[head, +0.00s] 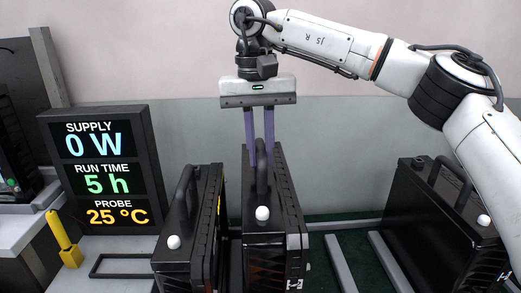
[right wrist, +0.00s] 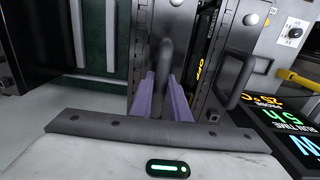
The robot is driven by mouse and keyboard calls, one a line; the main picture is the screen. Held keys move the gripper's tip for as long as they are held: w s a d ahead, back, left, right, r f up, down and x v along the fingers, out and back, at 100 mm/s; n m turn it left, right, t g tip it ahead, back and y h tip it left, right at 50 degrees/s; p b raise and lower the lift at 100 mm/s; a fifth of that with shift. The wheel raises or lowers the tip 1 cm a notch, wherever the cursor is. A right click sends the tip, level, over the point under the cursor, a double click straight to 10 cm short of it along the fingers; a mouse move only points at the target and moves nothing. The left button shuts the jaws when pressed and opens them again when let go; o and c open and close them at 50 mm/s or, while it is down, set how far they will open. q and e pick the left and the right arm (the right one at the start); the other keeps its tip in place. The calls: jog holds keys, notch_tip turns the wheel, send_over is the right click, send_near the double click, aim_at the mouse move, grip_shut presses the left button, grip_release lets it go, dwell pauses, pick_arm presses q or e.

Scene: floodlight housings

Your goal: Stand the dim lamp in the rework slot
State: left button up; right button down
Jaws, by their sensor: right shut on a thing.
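My right gripper (head: 260,158) reaches straight down from above. Its two purple fingers are shut on the upright handle of the middle black floodlight housing (head: 262,246), which has a white knob on its top. The right wrist view also shows the fingers around the handle (right wrist: 166,58). The middle housing looks upright; its underside is out of the picture, so I cannot tell whether it is lifted. A second black housing (head: 187,240) stands close on its left, and a third (head: 425,215) stands at the right. No lamp's brightness shows. I cannot make out which place is the rework slot. My left gripper is not in view.
A black display (head: 105,165) at the left reads supply 0 W, run time 5 h, probe 25 °C. A yellow piece (head: 65,240) and a dark frame stand near it. Grey rails (head: 340,262) over a green surface leave free room between the middle and right housings.

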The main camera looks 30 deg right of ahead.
jog(key=shift+f, duration=0.6)
dwell(0.9)
jog(key=shift+f+b, duration=0.9)
jog(key=shift+f, duration=0.5)
dwell(0.7)
jog(key=shift+d+f, duration=0.1)
jog(key=shift+f, duration=0.45)
dwell(1.6)
jog(key=c, duration=1.6)
grip_release()
jog(key=shift+s, duration=0.15)
jog(key=shift+f, duration=0.5)
jog(key=r+p, duration=0.1)
jog(key=r, duration=1)
jog(key=shift+a, duration=0.2)
